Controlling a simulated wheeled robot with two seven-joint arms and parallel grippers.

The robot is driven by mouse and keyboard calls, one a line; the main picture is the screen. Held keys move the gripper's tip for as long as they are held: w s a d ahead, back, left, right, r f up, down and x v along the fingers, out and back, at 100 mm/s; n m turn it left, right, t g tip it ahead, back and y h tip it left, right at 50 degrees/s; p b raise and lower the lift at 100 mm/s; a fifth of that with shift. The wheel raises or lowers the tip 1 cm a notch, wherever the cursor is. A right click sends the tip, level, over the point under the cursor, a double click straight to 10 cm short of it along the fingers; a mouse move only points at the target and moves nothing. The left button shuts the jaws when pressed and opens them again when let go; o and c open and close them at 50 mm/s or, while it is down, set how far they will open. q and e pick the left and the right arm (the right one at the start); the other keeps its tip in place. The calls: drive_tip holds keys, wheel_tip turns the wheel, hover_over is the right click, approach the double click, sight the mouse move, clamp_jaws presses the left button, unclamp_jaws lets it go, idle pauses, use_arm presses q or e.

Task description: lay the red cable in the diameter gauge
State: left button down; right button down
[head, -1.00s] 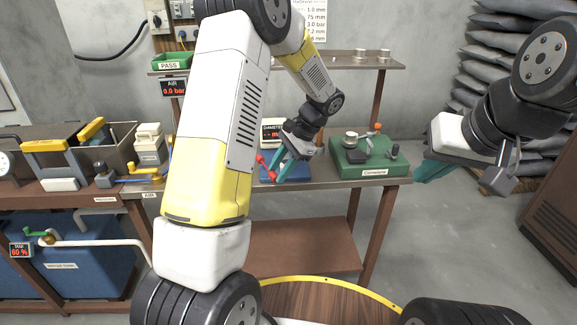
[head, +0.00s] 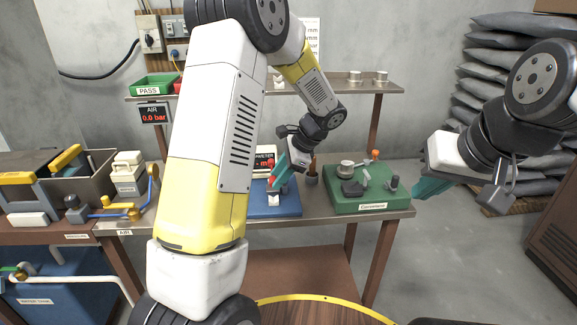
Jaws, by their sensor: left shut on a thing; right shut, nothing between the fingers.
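The diameter gauge has a blue base (head: 285,209) on the bench and a display with red digits (head: 266,160) behind it. A small white block (head: 273,200) stands on the base. My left gripper (head: 277,184) points down over the gauge, its teal fingers shut on the red cable (head: 271,181). Only a short red bit of the cable shows; the fingers and my arm hide the rest. I cannot tell whether the cable touches the gauge. My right gripper (head: 420,190) is shut and empty, right of the bench end.
A green Comelane-like labelled fixture (head: 372,197) stands right of the gauge. A small dark pot with a brown handle (head: 312,180) is between them. A shelf (head: 345,89) carries a green PASS bin (head: 155,88) and metal spools. My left arm covers the bench's middle-left.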

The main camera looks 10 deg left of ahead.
use_arm(q)
drive_tip(key=shift+f, duration=2.6)
drive_tip(key=shift+f, duration=0.3)
drive_tip(key=c, duration=0.9)
unclamp_jaws()
drive_tip(key=v, duration=0.7)
drive_tip(key=shift+d+r, duration=0.2)
drive_tip(key=shift+r, duration=0.15)
drive_tip(key=shift+s, duration=0.15)
